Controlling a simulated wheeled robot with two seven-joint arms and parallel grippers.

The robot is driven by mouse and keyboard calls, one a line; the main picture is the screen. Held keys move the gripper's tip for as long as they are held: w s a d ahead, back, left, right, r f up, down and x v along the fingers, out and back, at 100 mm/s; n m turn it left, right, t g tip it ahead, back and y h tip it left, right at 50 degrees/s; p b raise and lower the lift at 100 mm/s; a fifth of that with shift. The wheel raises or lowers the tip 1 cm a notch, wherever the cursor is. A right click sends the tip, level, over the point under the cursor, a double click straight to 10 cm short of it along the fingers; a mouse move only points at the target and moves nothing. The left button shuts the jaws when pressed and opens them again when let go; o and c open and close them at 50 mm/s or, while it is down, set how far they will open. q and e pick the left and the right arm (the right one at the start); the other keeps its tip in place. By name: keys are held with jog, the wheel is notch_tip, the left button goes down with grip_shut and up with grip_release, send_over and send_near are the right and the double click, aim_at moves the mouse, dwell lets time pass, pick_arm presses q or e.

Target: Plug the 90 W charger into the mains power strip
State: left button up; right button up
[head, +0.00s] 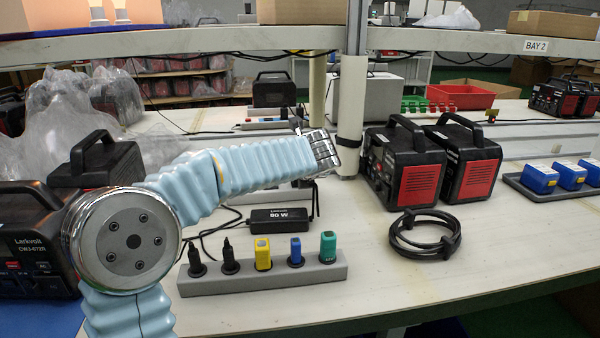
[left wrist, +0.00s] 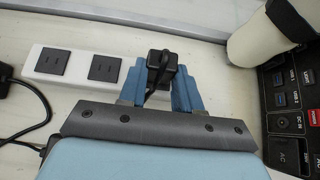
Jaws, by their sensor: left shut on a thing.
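The 90 W charger (head: 280,218), a black brick with a white label, lies on the table behind the grey holder block. A cable runs from it. My left gripper (left wrist: 160,84) is shut on a black plug (left wrist: 161,66), held between its blue fingers; in the head view my left wrist (head: 325,152) hides most of this. A white power strip (left wrist: 74,66) with dark sockets shows left of the plug in the left wrist view. Two sockets are bare. Whether the plug sits in a socket or above the strip, I cannot tell. My right gripper is in neither view.
The grey block (head: 265,279) holds several plugs and coloured connectors. A coiled black cable (head: 425,236) lies to its right. Black-and-red power stations (head: 402,166) stand beside a white post (head: 349,110). Blue items sit on a tray (head: 556,190) at right. Front right table is clear.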

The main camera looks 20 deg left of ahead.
pick_arm(q)
jog(key=shift+f, duration=0.3)
jog(key=o, duration=1.2)
jog(key=shift+c, duration=0.2)
jog(key=v, duration=1.3)
jog(key=shift+s+r, duration=0.25)
jog(key=shift+r, duration=0.1)
jog(key=shift+d, duration=0.1)
